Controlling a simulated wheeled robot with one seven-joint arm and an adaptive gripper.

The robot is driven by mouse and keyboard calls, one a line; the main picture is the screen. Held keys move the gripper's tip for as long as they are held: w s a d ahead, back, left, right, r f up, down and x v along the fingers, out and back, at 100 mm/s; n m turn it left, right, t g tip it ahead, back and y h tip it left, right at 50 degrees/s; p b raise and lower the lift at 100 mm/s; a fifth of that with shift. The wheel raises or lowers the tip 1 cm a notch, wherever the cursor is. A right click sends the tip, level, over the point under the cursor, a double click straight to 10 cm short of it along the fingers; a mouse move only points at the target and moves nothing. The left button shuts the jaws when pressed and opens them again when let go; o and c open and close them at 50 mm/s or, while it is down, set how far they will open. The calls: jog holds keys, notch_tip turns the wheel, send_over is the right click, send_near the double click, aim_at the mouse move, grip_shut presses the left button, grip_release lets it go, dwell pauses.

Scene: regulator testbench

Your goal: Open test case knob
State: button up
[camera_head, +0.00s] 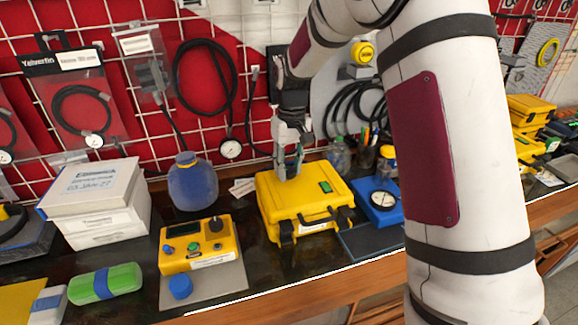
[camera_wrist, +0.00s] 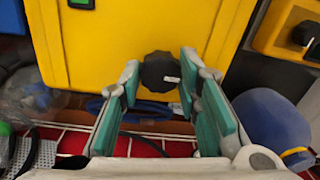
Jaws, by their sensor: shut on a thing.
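The yellow test case (camera_head: 302,206) stands on the dark bench in the head view, with its lid down. It has a black handle and latches on the front and a green label on top. Its black lobed knob (camera_wrist: 160,72) shows in the wrist view, at the lid's edge on the wall side. My gripper (camera_wrist: 159,84) has its teal finger pads on either side of the knob and is shut on it. In the head view my gripper (camera_head: 288,160) points down over the case's back edge and hides the knob.
A yellow control box (camera_head: 200,245) and a blue round container (camera_head: 193,182) stand left of the case. A blue gauge unit (camera_head: 378,204) is close on its right.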

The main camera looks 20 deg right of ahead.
aim_at(291, 169)
jog(key=o, duration=1.1)
jog(key=shift+o, duration=0.2)
notch_tip(291, 169, up, 12)
jog(key=shift+d, duration=0.2)
jog(key=s+r+m+t, duration=0.15)
jog(key=s+r, duration=0.25)
jog(key=s, duration=0.8)
jog(key=s+r+t, duration=0.2)
jog(key=s+r, duration=0.2)
jog(key=s, duration=0.8)
jog(key=s+f+t, duration=0.1)
jog(key=s+f, duration=0.3)
jog(key=s, duration=0.4)
jog(key=shift+s, duration=0.15)
